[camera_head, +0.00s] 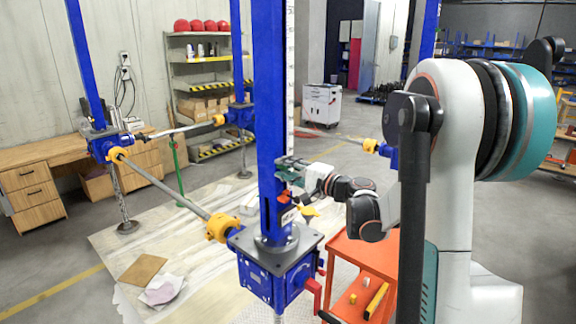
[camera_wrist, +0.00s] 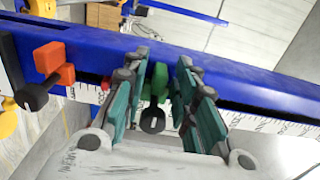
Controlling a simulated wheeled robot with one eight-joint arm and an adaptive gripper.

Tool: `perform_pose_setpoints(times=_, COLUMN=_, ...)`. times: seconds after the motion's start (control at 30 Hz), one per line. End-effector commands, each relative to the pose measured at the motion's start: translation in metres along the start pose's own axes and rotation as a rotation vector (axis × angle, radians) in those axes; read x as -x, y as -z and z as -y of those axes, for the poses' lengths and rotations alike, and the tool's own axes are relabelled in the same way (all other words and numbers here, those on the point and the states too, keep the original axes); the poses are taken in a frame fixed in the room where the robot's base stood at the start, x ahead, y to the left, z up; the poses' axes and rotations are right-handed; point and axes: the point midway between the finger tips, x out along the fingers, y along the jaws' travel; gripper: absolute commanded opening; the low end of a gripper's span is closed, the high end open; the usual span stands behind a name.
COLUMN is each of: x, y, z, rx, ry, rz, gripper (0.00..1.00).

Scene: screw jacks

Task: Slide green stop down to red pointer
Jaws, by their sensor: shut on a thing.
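The green stop (camera_wrist: 158,78) sits on the scale edge of the blue jack column (camera_wrist: 240,82), with a black knob facing the wrist camera. My gripper (camera_wrist: 163,70) has its teal pads on both sides of the stop and is shut on it. In the head view my gripper (camera_head: 293,173) is at the column's right face, and the stop is largely hidden. A small red piece, likely the red pointer (camera_wrist: 106,82), shows at the scale just left of my left finger. Further left is an orange-red block (camera_wrist: 55,64) with a black knob.
The blue column (camera_head: 269,100) rises from a blue gearbox (camera_head: 270,282). An orange cart (camera_head: 358,262) stands close by on the right, below my arm. A shaft with yellow couplings (camera_head: 219,228) runs from the gearbox to the other jacks at the back left.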

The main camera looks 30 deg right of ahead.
Motion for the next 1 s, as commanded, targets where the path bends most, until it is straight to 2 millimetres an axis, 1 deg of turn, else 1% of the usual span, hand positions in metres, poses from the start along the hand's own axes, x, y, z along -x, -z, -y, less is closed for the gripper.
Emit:
perform_pose_setpoints(times=0.03, x=0.0, y=0.0, z=-0.003, rx=0.001, ry=-0.002, rz=0.001, gripper=0.0)
perform_pose_setpoints(times=1.0, x=0.0, y=0.0, z=-0.03, rx=0.001, ry=-0.002, rz=0.001, gripper=0.0)
